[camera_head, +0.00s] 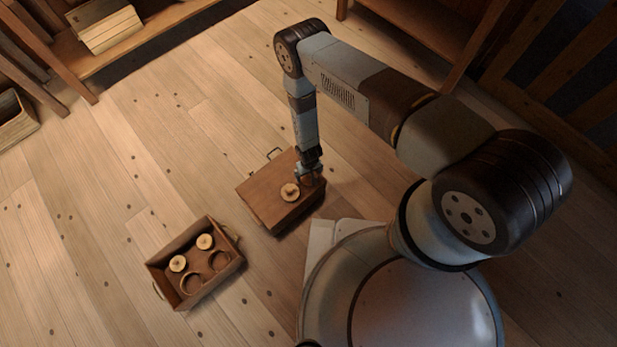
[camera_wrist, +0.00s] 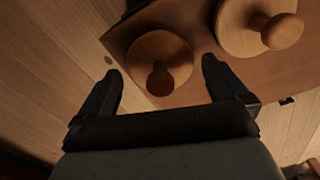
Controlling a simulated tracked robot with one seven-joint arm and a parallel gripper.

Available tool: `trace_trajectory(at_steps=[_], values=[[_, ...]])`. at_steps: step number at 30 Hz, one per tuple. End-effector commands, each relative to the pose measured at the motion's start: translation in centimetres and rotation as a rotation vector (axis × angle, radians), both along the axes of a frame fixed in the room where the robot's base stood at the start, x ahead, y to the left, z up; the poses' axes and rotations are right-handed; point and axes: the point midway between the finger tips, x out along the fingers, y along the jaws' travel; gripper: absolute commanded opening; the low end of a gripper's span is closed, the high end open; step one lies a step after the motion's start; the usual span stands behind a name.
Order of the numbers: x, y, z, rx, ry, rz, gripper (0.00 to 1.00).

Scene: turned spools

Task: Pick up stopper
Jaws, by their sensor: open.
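Two turned wooden stoppers, each a round disc with a knob, stand on a flat-topped brown box. The darker stopper (camera_wrist: 160,62) lies between and beyond my fingertips in the wrist view. The paler stopper (camera_wrist: 240,35) is at the upper right there, outside the jaws; in the head view it (camera_head: 290,192) sits on the box (camera_head: 268,195). My gripper (camera_head: 309,174) is open and points down over the box's right part; its fingers also show in the wrist view (camera_wrist: 160,68). I cannot tell whether the fingers touch the darker stopper. My gripper partly hides it in the head view.
An open brown crate (camera_head: 161,283) stands on the floor at lower left. It holds two pale stoppers (camera_head: 178,263) and two ring-shaped pieces (camera_head: 219,260). Wooden shelving (camera_head: 160,38) lines the back.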

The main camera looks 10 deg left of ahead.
Motion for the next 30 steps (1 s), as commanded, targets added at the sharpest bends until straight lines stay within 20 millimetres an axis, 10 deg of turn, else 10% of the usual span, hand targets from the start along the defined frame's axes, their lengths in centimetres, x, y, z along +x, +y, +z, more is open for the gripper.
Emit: trace_trajectory(at_steps=[13,30], values=[[0.0,0.0,-1.6,0.0,0.0,0.0,1.0],[0.1,0.0,-1.6,0.0,0.0,-0.001,0.52]])
